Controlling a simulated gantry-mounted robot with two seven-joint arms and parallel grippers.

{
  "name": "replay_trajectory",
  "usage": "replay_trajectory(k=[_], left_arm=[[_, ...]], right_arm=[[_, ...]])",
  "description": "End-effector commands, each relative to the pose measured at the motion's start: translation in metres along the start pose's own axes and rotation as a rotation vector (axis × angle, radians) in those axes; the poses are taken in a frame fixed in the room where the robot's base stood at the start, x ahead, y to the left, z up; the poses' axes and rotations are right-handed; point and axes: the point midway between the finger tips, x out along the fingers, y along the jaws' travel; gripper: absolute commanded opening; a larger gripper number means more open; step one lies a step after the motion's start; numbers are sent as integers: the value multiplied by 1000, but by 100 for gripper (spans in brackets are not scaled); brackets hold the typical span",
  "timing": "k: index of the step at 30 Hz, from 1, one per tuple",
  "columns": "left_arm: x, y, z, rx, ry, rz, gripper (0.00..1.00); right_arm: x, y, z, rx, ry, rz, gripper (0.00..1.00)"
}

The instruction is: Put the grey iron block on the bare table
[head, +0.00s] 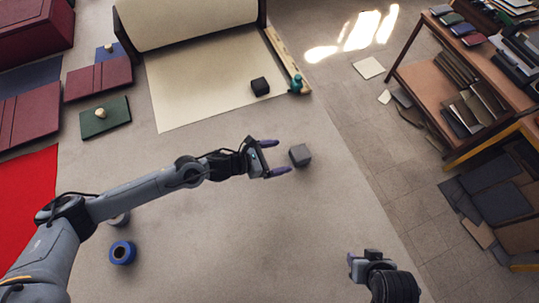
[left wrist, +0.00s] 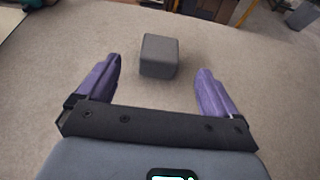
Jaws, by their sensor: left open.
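The grey iron block (head: 300,155) sits on the bare grey table (head: 210,265), right of the middle of the head view. My left gripper (head: 278,157) is open and empty, with its purple fingers pointing toward the block. In the left wrist view the block (left wrist: 159,55) stands just beyond the fingertips (left wrist: 158,70), roughly centred between them, with table showing around it. My right gripper (head: 360,262) is at the lower right of the head view, away from the block; its jaw state is unclear.
A black block (head: 260,87) rests on a cream sheet (head: 190,95) at the back, beside a wooden strip with a teal piece (head: 296,84). Blue tape (head: 122,252) lies near the left arm. Dark red and green boards (head: 105,118) lie at left. The front middle is clear.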

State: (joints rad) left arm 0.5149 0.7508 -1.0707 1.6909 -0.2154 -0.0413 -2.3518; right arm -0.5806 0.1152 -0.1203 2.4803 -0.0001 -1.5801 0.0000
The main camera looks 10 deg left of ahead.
Motion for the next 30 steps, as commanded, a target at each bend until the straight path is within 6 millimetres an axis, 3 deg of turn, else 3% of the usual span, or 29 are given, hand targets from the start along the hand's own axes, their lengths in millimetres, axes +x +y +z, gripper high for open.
replay_trajectory(k=[5,8,11,17,20,24,30], left_arm=[[-6,-4,1,-25,-2,3,94],[-3,-14,5,-125,-6,22,94],[2,-31,14,-335,-17,63,94],[-8,-61,30,-1095,-73,249,94],[-34,-64,25,-1575,-137,397,94],[-88,-65,-2,-2219,-283,658,94],[-173,-81,-55,-2877,-607,1088,94]], right_arm=[[0,0,0,0,0,0,43],[0,0,0,0,0,0,43],[0,0,0,-1,0,1,43],[0,1,0,-5,-1,4,43],[0,2,0,-7,-1,6,43],[0,2,0,-8,-1,7,43],[0,2,0,-8,-1,7,43]])
